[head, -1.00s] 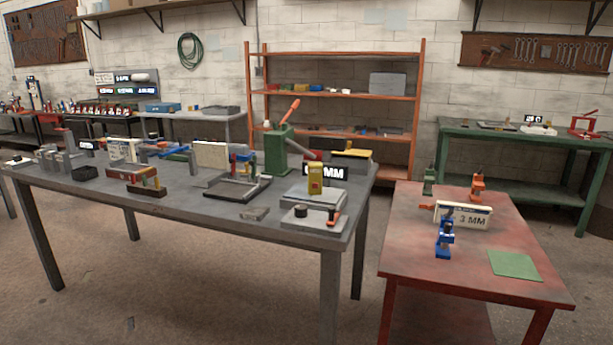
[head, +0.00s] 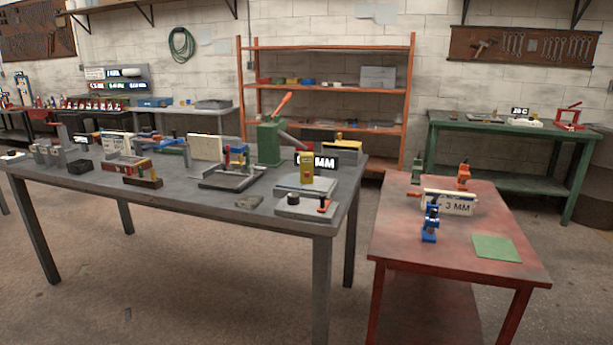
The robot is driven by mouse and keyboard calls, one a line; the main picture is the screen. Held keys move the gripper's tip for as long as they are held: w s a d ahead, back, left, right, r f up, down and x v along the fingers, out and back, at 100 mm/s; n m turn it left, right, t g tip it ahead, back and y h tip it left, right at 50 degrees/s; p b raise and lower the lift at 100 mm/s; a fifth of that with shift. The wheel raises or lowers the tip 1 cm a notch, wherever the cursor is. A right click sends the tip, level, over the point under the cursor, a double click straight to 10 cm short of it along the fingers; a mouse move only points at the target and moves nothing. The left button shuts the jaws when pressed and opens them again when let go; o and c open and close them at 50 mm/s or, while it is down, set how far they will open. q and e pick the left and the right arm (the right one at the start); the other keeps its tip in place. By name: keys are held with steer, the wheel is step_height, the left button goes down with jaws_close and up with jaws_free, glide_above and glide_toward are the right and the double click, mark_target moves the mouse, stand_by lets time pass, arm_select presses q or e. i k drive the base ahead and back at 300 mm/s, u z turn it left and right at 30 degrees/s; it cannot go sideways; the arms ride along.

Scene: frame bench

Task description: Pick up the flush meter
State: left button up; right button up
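No label in view names the flush meter. A small upright yellow device with a red mark (head: 307,167) stands at a pale grey block (head: 303,188) near the right end of the grey bench (head: 225,214); it may be the flush meter, but I cannot tell for certain. A black display with white "MM" digits (head: 322,162) is just behind it, partly hidden. Neither of my grippers is in view.
In front of the yellow device is a plate with a black knob and orange-handled clamp (head: 305,207). A green press (head: 270,143) stands behind. The red table (head: 400,235) at right holds clamps and a "3 MM" sign (head: 448,203). Floor shows between the tables.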

mark_target(305, 159)
steer(key=u, duration=0.75)
steer(key=i, duration=1.35)
steer(key=z, duration=0.55)
